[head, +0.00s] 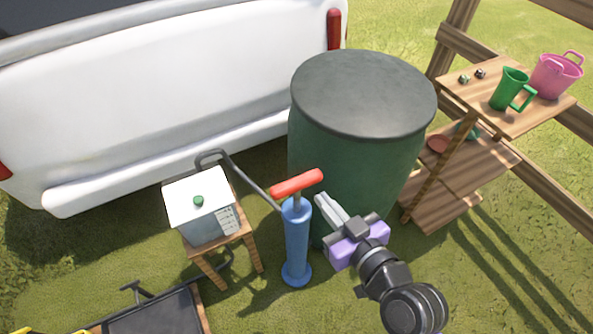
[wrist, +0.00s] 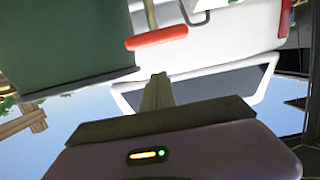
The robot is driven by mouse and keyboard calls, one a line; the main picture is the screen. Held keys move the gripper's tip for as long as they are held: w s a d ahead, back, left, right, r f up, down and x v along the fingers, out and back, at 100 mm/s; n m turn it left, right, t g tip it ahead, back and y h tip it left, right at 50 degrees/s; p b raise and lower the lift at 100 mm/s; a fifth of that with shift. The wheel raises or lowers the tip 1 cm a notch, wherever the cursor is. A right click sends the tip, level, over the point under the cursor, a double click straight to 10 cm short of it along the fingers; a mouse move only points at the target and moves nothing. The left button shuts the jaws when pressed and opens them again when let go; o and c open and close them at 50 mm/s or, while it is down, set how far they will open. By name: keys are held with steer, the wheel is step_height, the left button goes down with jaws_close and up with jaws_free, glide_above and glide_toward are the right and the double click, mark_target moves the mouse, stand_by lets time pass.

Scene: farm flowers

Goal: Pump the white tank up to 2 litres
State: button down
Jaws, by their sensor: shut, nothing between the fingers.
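The white tank (head: 205,222) with a white lid and a green knob stands on a small wooden stool in the head view. Dark scale marks show on its right side, but the level is too small to read. The blue pump (head: 297,240) stands upright on the grass to its right. Its red handle (head: 297,183) sits a little above the pump body on a short rod; it also shows in the wrist view (wrist: 157,38). My gripper (head: 322,202) is shut and empty, just right of the handle and apart from it. Its fingers also show in the wrist view (wrist: 158,82).
A grey hose (head: 250,178) runs from the tank's area to the pump. A large green barrel (head: 345,170) stands close behind my gripper. A white vehicle (head: 150,100) is behind the tank. A wooden shelf (head: 500,110) with a green jug (head: 509,90) and pink bucket (head: 556,78) stands right.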

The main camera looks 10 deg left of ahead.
steer(key=shift+r, duration=0.85)
glide_above(297, 184)
steer(key=s+d, duration=0.1)
steer(key=d, duration=0.1)
step_height(297, 184, down, 2)
steer(key=shift+w+a+f, duration=0.1)
steer(key=shift+f, duration=1)
steer(key=shift+a+f, duration=0.1)
steer(key=shift+f, duration=1)
steer(key=shift+f, duration=0.1)
